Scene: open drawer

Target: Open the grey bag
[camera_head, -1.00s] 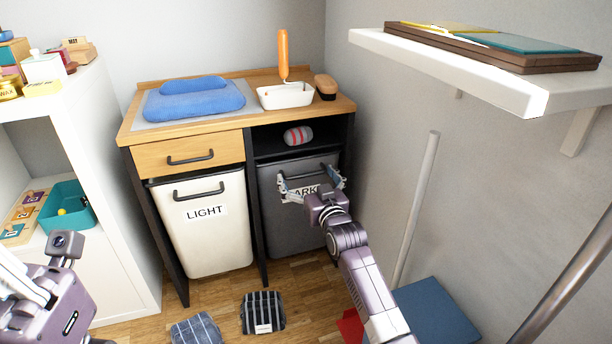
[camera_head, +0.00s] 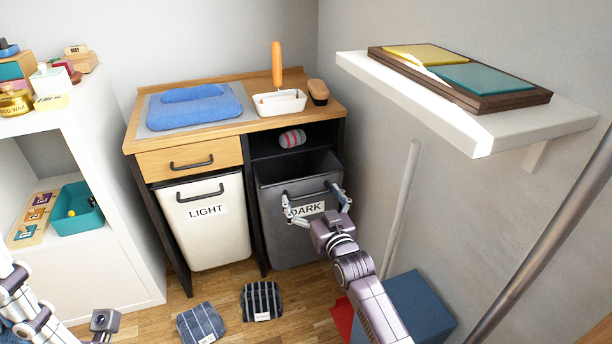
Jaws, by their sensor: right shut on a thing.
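The grey bag (camera_head: 289,233) is the dark tilting bin labelled DARK, in the right bay of the wooden-topped cabinet. Its top is tilted out toward me, and a dark gap shows behind its upper rim. My right gripper (camera_head: 316,202) is at the bag's front, with its fingers on either side of the black handle (camera_head: 307,193), shut on it. My left arm is at the lower left edge; its gripper fingers do not show clearly.
The white LIGHT bin (camera_head: 206,225) stands closed to the left, under a wooden drawer (camera_head: 190,158). Two folded striped cloths (camera_head: 261,301) lie on the floor in front. A blue box (camera_head: 418,305) stands right of my right arm. A white wall shelf (camera_head: 470,125) juts out at upper right.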

